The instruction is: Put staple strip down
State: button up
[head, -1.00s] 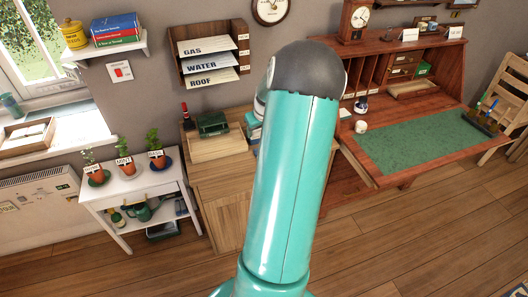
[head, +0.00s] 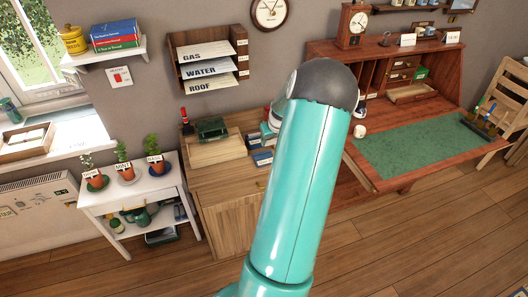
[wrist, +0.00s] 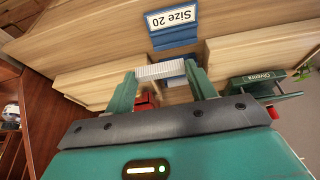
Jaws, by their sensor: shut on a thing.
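My gripper (wrist: 163,76) is shut on a pale, ridged staple strip (wrist: 161,71), held crosswise between its two green fingers in the wrist view. A blue box labelled "Size 20" (wrist: 172,28) is on the wooden surface beyond the strip. Part of another blue thing (wrist: 174,81) shows behind the strip between the fingers. In the head view, small blue boxes (head: 262,158) sit on the wooden cabinet (head: 232,190) beside my arm. My gripper and the strip are hidden there behind my arm.
A green machine (head: 212,128) and a wooden tray (head: 215,149) stand at the cabinet's left. The desk with a green mat (head: 415,147) is to the right. A white table with potted plants (head: 128,190) is left. A letter rack (head: 208,60) hangs above.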

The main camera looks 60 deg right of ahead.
aim_at(263, 155)
jog(key=w+f, duration=0.2)
jog(key=f, duration=0.1)
jog(key=shift+w+a+f, duration=0.3)
jog(key=shift+w, duration=0.1)
jog(key=shift+w+f, duration=0.15)
jog(key=shift+f, duration=0.75)
jog(key=shift+w+f, duration=0.15)
jog(key=shift+f, duration=0.75)
jog(key=o, duration=1)
jog(key=shift+f, duration=0.15)
jog(key=shift+c, duration=0.2)
